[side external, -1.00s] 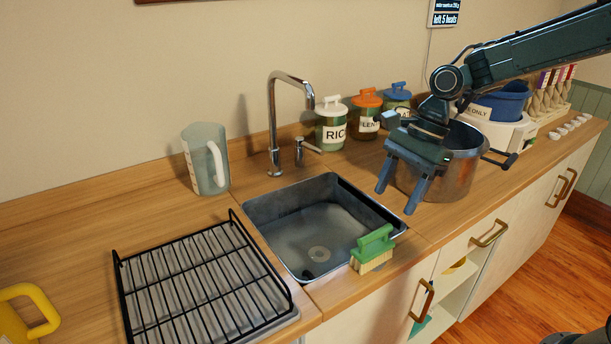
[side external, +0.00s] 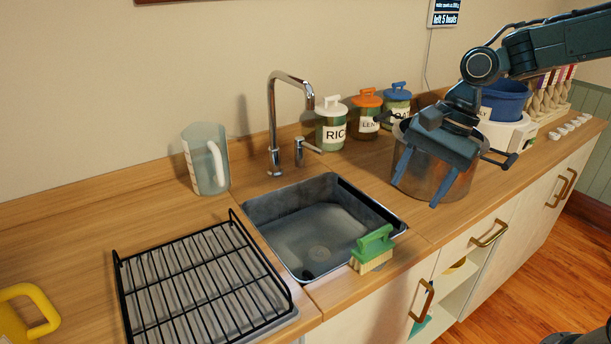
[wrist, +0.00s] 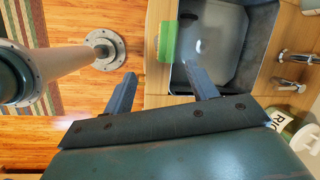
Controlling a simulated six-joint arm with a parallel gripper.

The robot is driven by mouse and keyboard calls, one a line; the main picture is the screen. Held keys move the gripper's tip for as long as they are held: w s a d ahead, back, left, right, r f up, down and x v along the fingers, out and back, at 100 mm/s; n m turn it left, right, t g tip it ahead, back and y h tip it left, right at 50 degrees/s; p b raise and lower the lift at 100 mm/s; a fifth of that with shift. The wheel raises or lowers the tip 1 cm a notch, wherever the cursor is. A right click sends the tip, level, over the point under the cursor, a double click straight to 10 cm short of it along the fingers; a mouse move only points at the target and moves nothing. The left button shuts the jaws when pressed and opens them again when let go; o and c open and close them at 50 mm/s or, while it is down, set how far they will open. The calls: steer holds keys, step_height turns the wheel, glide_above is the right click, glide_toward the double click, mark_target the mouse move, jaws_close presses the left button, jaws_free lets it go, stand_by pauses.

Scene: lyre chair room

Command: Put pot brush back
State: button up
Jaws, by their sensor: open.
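The pot brush (side external: 373,250) has a green handle and pale bristles. It stands bristles down at the front right edge of the sink (side external: 318,222). In the wrist view its green top (wrist: 168,41) shows beside the sink basin (wrist: 222,45), beyond my fingertips. My gripper (side external: 418,190) is open and empty. In the side view it hangs in front of the large steel pot (side external: 430,172), to the right of the brush and apart from it. In the wrist view the two fingers (wrist: 162,80) are spread wide with nothing between them.
A black drying rack (side external: 205,285) lies left of the sink. The tap (side external: 272,125) and a measuring jug (side external: 206,160) stand behind it. Lidded jars, including the rice jar (side external: 331,125), line the wall. Bare counter (side external: 425,228) lies between brush and pot.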

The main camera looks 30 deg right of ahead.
steer(key=s+d+r+n+t+h, duration=0.1)
steer(key=s+d+r+n+t, duration=0.1)
steer(key=s+n, duration=0.5)
steer(key=s+d+r+n+t+h, duration=0.2)
steer(key=s+d+n, duration=0.1)
steer(key=s+n, duration=0.4)
steer(key=s, duration=0.3)
steer(key=shift+s+r+h, duration=0.15)
steer(key=shift+s+h, duration=0.15)
